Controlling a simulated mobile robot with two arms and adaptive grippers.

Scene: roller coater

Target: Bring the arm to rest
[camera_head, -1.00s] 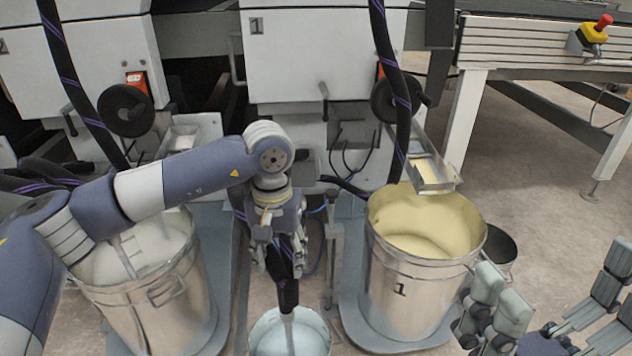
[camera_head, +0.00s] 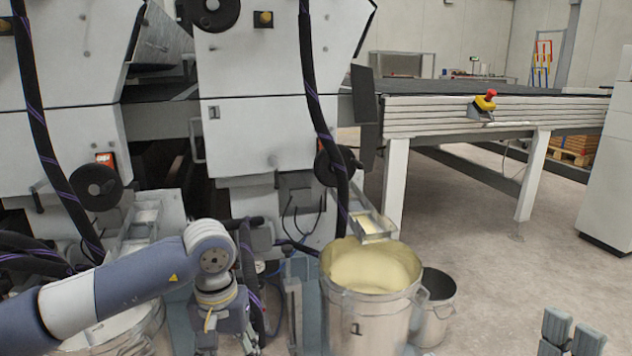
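My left arm (camera_head: 130,282) comes in from the left, bent at the elbow, with its wrist hanging down in front of the machine. My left gripper (camera_head: 226,345) points down at the bottom edge, and its fingertips are cut off, so I cannot tell its opening. A black hose (camera_head: 247,275) runs down just behind it; I cannot tell whether they touch. My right gripper (camera_head: 572,338) shows only as grey finger parts at the lower right edge, over the floor and apart from other things. Its opening cannot be told.
A metal drum of yellow paint (camera_head: 372,312) marked 1 stands right of my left gripper, with a smaller metal bucket (camera_head: 434,310) beside it. Another drum (camera_head: 122,340) is partly behind my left arm. A conveyor (camera_head: 430,112) with a red emergency button (camera_head: 490,94) stands behind. Floor at right is clear.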

